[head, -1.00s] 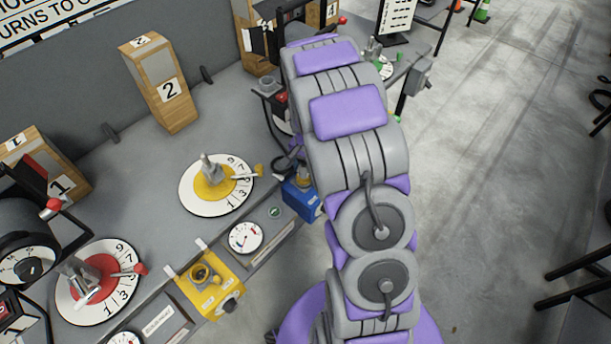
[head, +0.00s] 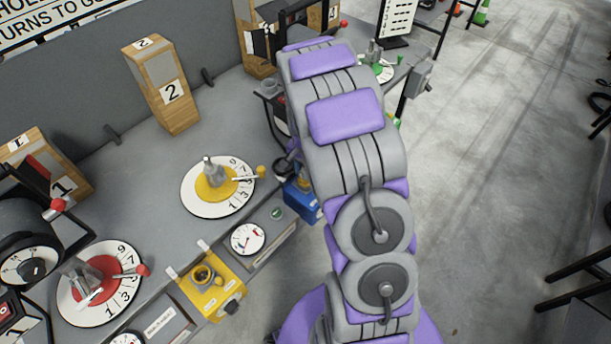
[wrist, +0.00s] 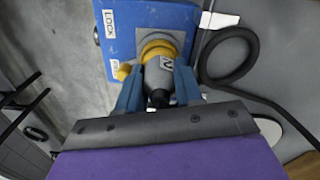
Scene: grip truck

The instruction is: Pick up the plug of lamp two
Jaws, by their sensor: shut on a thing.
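In the wrist view, the grey plug (wrist: 158,72) with a dark mark on its side sits in a yellow ring socket (wrist: 158,46) on the front of a blue box (wrist: 128,22) labelled LOCK. My gripper (wrist: 159,84) has its blue fingers on both sides of the plug and is shut on it. A black end of the plug points toward my palm. In the head view, the blue box (head: 303,200) stands at the bench edge beside my arm. My gripper is mostly hidden there by the arm.
A black cable (wrist: 232,58) loops right of the box in the wrist view. Open floor (head: 480,190) lies right.

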